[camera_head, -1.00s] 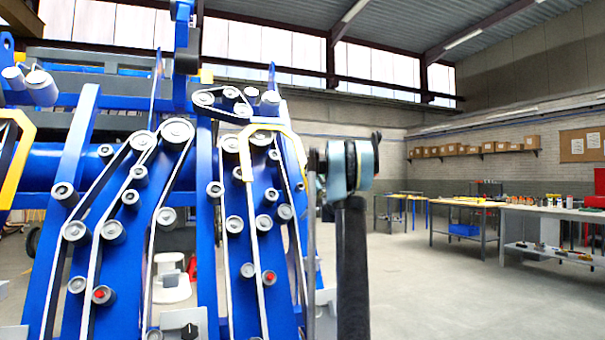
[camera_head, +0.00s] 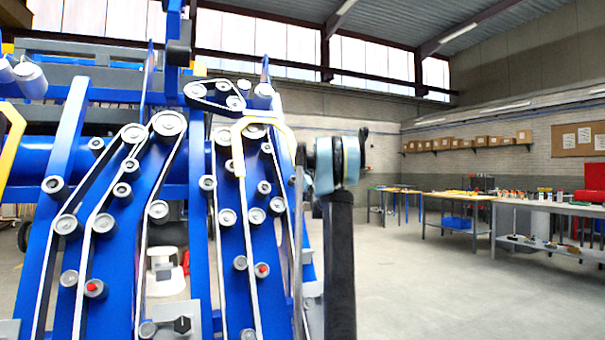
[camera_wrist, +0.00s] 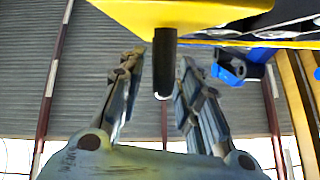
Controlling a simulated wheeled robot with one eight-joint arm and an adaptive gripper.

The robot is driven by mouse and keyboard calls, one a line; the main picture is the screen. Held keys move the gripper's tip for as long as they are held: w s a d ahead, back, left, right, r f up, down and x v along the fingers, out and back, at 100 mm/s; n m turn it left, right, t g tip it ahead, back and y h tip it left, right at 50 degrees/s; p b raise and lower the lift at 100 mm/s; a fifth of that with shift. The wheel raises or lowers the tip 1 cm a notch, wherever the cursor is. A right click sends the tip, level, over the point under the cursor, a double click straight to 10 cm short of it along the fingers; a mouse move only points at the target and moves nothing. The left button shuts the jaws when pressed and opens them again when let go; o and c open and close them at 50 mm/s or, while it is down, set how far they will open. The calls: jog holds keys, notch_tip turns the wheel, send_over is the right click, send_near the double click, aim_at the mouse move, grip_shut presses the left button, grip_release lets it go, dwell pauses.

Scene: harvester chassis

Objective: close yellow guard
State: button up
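In the wrist view, a yellow panel (camera_wrist: 190,14) that looks like the guard spans the top, with a short black handle (camera_wrist: 164,62) hanging from it. My gripper (camera_wrist: 160,70) is open below the panel, its two fingers on either side of the handle, with visible gaps in the picture. Whether the handle lies at fingertip depth is unclear. In the head view, a yellow bent frame (camera_head: 240,128) sits on the right-hand belt section of the blue machine. I cannot tell whether it belongs to the same guard. My gripper's fingers cannot be made out there.
The blue harvester chassis (camera_head: 125,250) with grey rollers and belts fills the left. Another yellow frame (camera_head: 12,142) shows at the left edge. My dark arm stands right of the machine. Open floor (camera_head: 430,285) lies to the right, before workbenches (camera_head: 555,208).

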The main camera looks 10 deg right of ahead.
jog(key=v, duration=1.2)
jog(key=shift+f, duration=0.1)
